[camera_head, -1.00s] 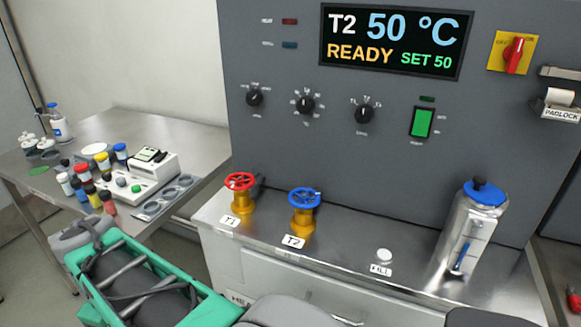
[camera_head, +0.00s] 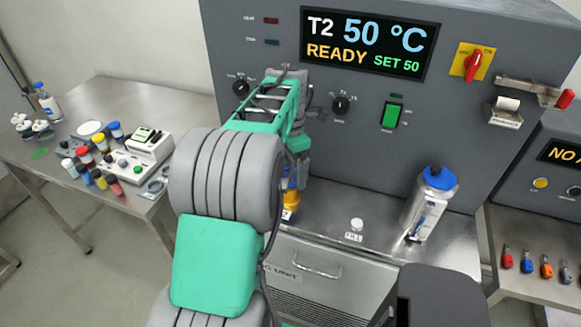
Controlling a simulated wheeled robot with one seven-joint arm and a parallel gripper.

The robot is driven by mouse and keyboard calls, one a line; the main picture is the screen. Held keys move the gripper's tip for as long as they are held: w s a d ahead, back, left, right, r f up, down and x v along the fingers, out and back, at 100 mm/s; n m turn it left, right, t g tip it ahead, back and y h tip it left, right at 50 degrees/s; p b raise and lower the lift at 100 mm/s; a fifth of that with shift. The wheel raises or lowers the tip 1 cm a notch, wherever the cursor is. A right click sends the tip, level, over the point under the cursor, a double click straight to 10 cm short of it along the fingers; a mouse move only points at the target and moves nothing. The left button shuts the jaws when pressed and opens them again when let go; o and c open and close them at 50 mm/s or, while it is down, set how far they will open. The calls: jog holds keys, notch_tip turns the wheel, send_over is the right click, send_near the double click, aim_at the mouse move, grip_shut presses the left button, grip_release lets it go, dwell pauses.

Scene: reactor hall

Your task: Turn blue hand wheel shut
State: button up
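The blue hand wheel (camera_head: 290,182) is mostly hidden behind my arm. Only a sliver of blue shows above its yellow valve body (camera_head: 291,199), at the right edge of a large grey arm link. Part of the T2 label shows below it. My gripper (camera_head: 302,172) points down at the wheel's right side, close to it in the picture. Its fingertips are small and partly covered, so I cannot tell whether they are open or touch the wheel. The red hand wheel is hidden behind my arm.
The display (camera_head: 368,45) reads T2 50 °C, READY, SET 50. A steel jug with a blue lid (camera_head: 438,178) stands on the counter to the right, past a round FILL cap (camera_head: 357,224). A side table (camera_head: 95,105) with bottles and a small instrument is at left.

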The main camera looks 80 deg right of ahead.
jog(key=shift+f, duration=0.8)
jog(key=shift+c, duration=0.2)
jog(key=c, duration=1.3)
jog(key=shift+m, duration=0.3)
